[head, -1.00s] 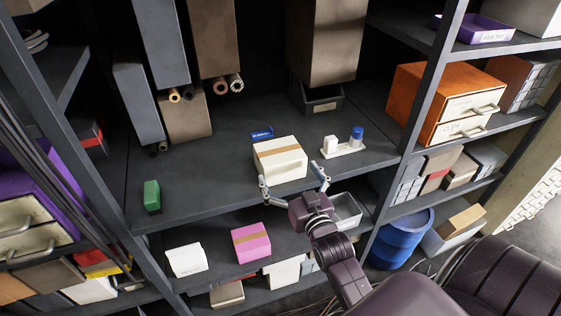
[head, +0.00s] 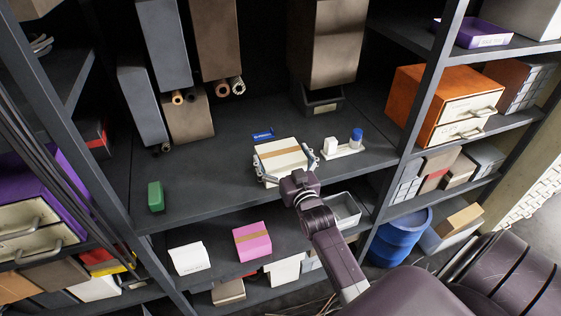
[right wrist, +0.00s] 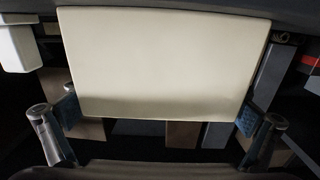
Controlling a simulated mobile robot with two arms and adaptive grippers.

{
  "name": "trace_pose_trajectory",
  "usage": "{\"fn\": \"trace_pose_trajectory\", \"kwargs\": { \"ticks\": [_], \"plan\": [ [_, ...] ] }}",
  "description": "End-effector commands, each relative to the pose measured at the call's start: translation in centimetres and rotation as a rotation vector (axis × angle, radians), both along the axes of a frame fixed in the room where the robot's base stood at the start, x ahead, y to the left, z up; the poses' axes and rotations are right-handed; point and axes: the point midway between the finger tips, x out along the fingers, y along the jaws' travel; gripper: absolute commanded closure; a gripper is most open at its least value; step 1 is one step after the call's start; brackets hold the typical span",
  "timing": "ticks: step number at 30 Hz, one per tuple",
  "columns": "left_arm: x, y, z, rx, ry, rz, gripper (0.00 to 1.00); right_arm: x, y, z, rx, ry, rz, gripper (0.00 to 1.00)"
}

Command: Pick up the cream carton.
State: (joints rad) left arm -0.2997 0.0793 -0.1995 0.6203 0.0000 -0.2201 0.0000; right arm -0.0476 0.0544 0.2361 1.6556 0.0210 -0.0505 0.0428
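The cream carton (head: 284,163), a boxy block with a tan tape strip, stands on the middle shelf near its front edge. My right gripper (head: 285,168) is at its front, with one finger along each side. In the right wrist view the carton's pale face (right wrist: 165,60) fills the upper middle, and the gripper's blue pads (right wrist: 157,117) sit close beside its left and right edges. The fingers are spread wide; I cannot tell whether they touch. The carton rests on the shelf. My left gripper is not in view.
A blue item (head: 263,134) lies behind the carton. A white tray with a blue-capped bottle (head: 356,138) stands close on the right. A green block (head: 155,196) is at the left. A pink box (head: 252,241) is on the shelf below. The shelf between green block and carton is clear.

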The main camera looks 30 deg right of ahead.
Motion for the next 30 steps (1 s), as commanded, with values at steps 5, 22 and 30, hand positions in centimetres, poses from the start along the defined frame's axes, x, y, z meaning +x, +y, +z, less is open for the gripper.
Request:
{"fn": "trace_pose_trajectory", "kwargs": {
  "ticks": [5, 22, 30],
  "plan": [
    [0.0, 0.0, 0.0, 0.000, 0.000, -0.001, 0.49, 0.0, 0.0, 0.0, 0.000, 0.000, 0.000, 0.20],
    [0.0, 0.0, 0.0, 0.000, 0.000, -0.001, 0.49, 0.0, 0.0, 0.6, -0.001, -0.005, 0.000, 0.46],
    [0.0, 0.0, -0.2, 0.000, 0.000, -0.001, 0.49, 0.0, 0.0, 4.5, -0.004, -0.011, 0.000, 0.46]
  ]
}}
